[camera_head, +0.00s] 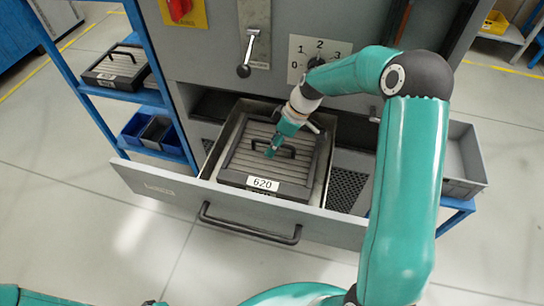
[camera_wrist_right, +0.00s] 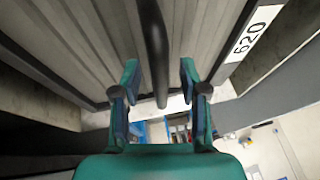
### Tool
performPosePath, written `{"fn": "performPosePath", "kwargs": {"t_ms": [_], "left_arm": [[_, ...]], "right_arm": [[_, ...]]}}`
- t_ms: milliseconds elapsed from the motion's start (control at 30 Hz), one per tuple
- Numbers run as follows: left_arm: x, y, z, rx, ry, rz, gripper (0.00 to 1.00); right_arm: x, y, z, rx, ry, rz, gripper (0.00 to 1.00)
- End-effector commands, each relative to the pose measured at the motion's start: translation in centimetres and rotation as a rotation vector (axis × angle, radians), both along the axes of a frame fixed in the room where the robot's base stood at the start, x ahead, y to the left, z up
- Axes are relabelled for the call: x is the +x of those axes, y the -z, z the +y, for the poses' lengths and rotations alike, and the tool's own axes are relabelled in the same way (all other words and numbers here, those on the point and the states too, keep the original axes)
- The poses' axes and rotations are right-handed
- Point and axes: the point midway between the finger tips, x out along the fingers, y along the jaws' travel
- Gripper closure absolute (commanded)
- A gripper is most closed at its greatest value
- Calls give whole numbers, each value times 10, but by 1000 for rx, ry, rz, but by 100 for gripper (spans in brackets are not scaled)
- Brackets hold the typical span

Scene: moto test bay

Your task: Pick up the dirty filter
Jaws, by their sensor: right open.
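The filter (camera_head: 242,160) lies in the open drawer, a dark-framed box with grey-brown ribs, a black bar handle (camera_head: 289,153) and a white label reading 620. My right gripper (camera_head: 271,151) is over the filter at its handle and hides part of it. In the right wrist view the handle (camera_wrist_right: 152,45) runs between the two spread fingers of this gripper (camera_wrist_right: 160,75), with a gap on each side. The ribbed filter surface (camera_wrist_right: 85,40) fills the upper part of that view. My left gripper does not show.
The open drawer (camera_head: 165,193) has a front bar handle. A similar filter (camera_head: 112,70) sits on the blue shelf at left, above small bins (camera_head: 152,130). A grey tray (camera_head: 465,160) stands at right. The cabinet carries a lever (camera_head: 248,52) and a numbered dial (camera_head: 318,55).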

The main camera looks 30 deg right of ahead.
Motion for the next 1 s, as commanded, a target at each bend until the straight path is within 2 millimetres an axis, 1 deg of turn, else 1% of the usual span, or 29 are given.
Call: {"fn": "performPosePath", "kwargs": {"t_ms": [100, 133, 267, 300, 367, 400, 1000], "left_arm": [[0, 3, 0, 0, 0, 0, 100], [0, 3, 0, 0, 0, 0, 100], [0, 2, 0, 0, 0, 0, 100], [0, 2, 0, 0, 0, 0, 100], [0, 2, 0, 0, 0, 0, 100], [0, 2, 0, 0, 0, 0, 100], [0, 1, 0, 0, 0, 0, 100]], "right_arm": [[0, 2, 0, 0, -1, 0, 56], [0, 1, 0, 0, -1, 0, 58], [0, 1, 0, 0, -1, 0, 80], [0, 1, 0, 0, -1, 0, 87], [0, 1, 0, 1, -1, 0, 97], [0, 1, 0, 0, -1, 0, 100], [1, -1, 0, -1, -1, -3, 100]]}}
